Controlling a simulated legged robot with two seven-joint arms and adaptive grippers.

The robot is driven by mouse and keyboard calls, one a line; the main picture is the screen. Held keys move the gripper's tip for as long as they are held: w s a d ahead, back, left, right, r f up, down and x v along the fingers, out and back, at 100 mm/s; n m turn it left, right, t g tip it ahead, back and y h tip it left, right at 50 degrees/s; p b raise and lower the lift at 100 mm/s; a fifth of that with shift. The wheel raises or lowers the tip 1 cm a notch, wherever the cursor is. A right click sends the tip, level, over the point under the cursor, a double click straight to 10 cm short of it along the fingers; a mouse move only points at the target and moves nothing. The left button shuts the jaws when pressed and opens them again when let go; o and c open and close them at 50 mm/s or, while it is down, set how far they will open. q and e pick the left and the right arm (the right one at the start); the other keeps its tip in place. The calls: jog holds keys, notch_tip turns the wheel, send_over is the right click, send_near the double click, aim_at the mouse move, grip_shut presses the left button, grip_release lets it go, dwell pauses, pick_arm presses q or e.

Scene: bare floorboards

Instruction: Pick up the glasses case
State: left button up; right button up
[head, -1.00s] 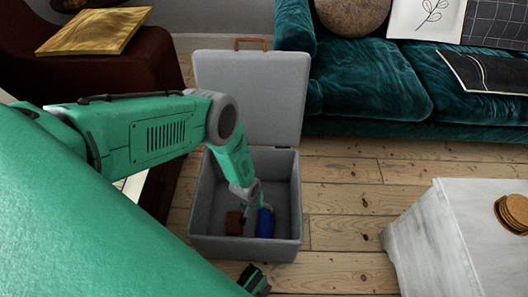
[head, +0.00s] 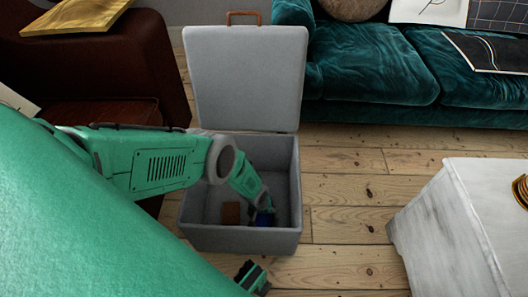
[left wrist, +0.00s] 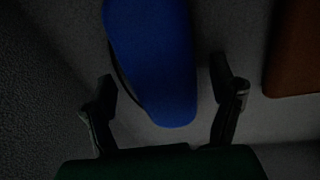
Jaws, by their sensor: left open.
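The blue glasses case (head: 264,217) lies on the floor of an open grey storage box (head: 238,239), mostly hidden by my gripper in the head view. In the left wrist view the blue case (left wrist: 158,60) is an elongated shape with a rounded end. My left gripper (left wrist: 163,74) is open, with one finger on each side of the case and gaps still visible. I cannot tell how far its tips are above the box floor.
A brown block-like object (head: 231,212) lies in the box left of the case. The raised lid (head: 246,80) stands behind it. A teal sofa (head: 375,75) is at back right, a pale table (head: 455,225) at right, and a dark red-brown chair (head: 95,60) at left.

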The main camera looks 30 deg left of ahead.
pick_arm(q)
jog(key=shift+a+f, duration=0.1)
jog(key=shift+a, duration=0.1)
jog(key=c, duration=0.6)
jog(key=shift+f, duration=0.1)
jog(key=c, duration=0.7)
